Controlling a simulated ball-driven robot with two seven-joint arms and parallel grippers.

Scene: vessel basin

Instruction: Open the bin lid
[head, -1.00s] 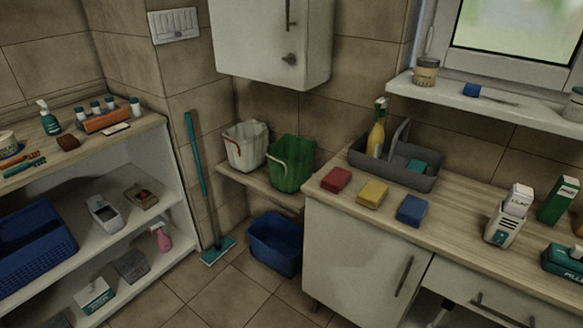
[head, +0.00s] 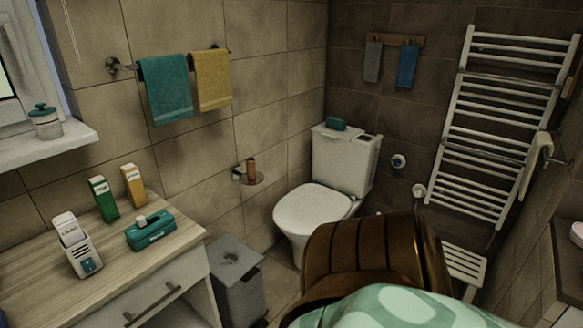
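A grey bin (head: 238,292) stands on the floor in the head view, between the end of the wooden counter and the toilet. Its lid (head: 232,258) lies flat on top and looks closed, with a dark mark on its upper face. The lower part of the bin is cut off by the frame's bottom edge. Neither of my grippers shows in this view.
The wooden counter (head: 130,275) with a drawer is left of the bin. The white toilet (head: 312,212) stands behind it to the right. A large brown ribbed container (head: 365,250) and patterned green cloth (head: 390,308) fill the near right, hiding floor.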

